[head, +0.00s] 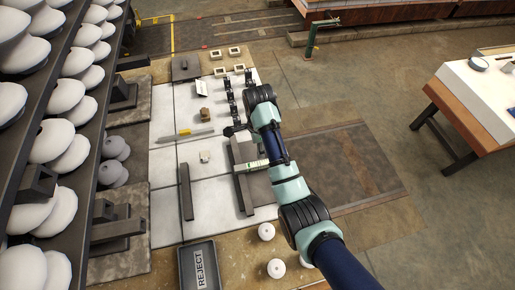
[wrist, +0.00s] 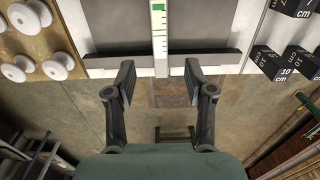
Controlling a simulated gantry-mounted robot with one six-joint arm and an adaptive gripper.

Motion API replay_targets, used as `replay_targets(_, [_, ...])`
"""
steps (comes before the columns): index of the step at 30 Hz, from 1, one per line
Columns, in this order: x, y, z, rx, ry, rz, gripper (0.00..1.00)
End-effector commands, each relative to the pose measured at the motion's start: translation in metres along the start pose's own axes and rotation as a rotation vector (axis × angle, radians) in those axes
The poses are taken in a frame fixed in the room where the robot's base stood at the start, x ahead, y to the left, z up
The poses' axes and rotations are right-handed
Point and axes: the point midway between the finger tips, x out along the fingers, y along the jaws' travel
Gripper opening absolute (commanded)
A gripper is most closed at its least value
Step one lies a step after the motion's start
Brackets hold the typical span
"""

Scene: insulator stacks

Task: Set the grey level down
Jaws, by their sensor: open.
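A pale strip with green and black marks (wrist: 159,38) runs between the fingertips in the wrist view and crosses a dark bar (wrist: 222,60). It also shows beside my forearm in the head view (head: 252,165). It may be the level; I cannot make out a plainly grey one. My gripper (wrist: 156,72) is open, with one finger on each side of the strip's near end. The fingers appear apart from the strip. Whether the strip rests on the bar or sits above it cannot be told.
A second dark bar (head: 186,191) lies on the white tiles. Black cubes marked in cm (wrist: 269,61) stand to one side, white discs (wrist: 58,66) to the other. A REJECT tray (head: 200,268) is in front.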

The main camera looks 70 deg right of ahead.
Motion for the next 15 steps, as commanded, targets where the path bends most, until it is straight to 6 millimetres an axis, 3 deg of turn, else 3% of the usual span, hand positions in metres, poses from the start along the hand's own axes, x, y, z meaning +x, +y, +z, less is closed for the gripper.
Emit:
replay_targets(11, [0.001,0.0,0.0,-0.001,0.0,0.0,0.54])
replay_targets(13, [0.0,0.001,0.008,-0.037,-0.002,-0.015,0.54])
replay_targets(15, [-0.002,0.004,0.036,-0.176,-0.006,-0.075,0.54])
